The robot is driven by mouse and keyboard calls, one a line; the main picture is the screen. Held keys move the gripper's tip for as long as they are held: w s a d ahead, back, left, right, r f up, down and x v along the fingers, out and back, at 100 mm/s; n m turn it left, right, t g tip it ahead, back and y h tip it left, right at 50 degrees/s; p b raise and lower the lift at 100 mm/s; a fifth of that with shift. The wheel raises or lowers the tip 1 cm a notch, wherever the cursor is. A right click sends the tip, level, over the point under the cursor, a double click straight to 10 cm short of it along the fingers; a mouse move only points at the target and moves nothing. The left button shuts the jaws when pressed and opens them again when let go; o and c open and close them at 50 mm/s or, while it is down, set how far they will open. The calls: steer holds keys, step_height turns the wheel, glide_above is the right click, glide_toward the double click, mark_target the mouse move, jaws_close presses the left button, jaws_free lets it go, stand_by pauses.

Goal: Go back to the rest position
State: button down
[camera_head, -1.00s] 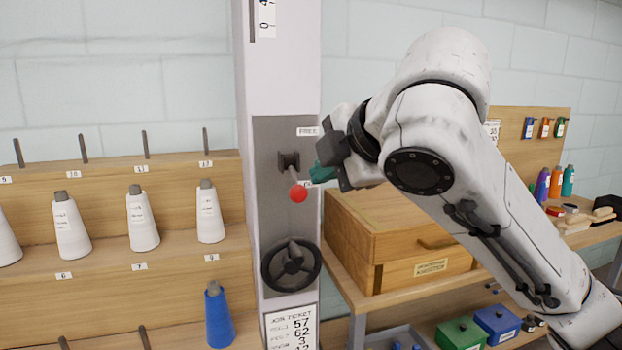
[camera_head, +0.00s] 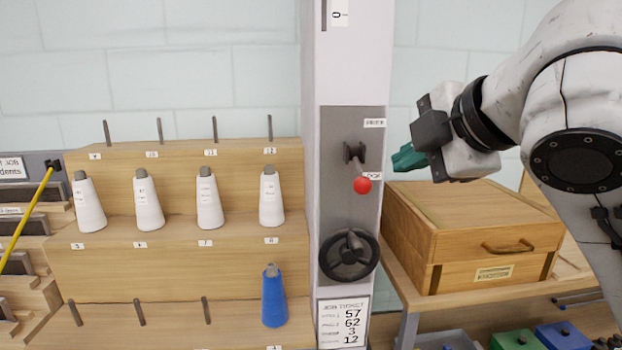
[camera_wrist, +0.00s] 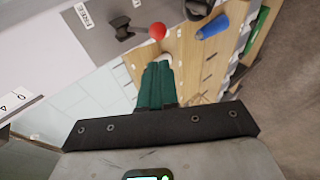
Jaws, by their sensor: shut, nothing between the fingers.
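My gripper (camera_head: 402,158) is in the air to the right of the grey control panel on the white column (camera_head: 345,60). Its green fingers are together with nothing between them. In the wrist view the gripper (camera_wrist: 158,72) also shows its fingers side by side and empty. The lever with the red ball knob (camera_head: 362,185) stands on the panel, left of the fingers and apart from them. The red ball (camera_wrist: 157,31) also shows in the wrist view. My arm reaches in from the right edge of the head view.
A black handwheel (camera_head: 348,255) sits low on the panel. A wooden box (camera_head: 470,240) stands on a bench below my gripper. Several white cones (camera_head: 209,203) and a blue cone (camera_head: 274,296) stand on the stepped wooden rack at left.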

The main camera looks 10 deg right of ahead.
step_height(320, 180, down, 21)
steer(key=d+m+g+y, duration=0.1)
steer(key=d+m, duration=0.1)
steer(key=m, duration=0.7)
steer(key=s+d+f+m+g, duration=0.1)
steer(key=s+f+m, duration=0.1)
steer(key=s+f, duration=0.35)
steer(key=s+f+m+g+h, duration=0.1)
steer(key=s+f+m+g, duration=0.15)
steer(key=f, duration=0.55)
steer(key=s+d+f+m, duration=0.1)
steer(key=s+f+m, duration=0.1)
steer(key=s+f, duration=0.35)
steer(key=s+d+f+m+g+h, duration=0.2)
steer(key=s+d+f+g, duration=0.1)
steer(key=s+f, duration=0.6)
steer(key=s+d+f+m+g+h, duration=0.1)
steer(key=s+d+f+m+g, duration=0.2)
steer(key=s+f, duration=0.6)
step_height(320, 180, up, 14)
steer(key=s+p, duration=0.2)
steer(key=p, duration=1)
steer(key=shift+s+d, duration=0.15)
steer(key=shift+r+t, duration=0.1)
steer(key=shift+t, duration=0.15)
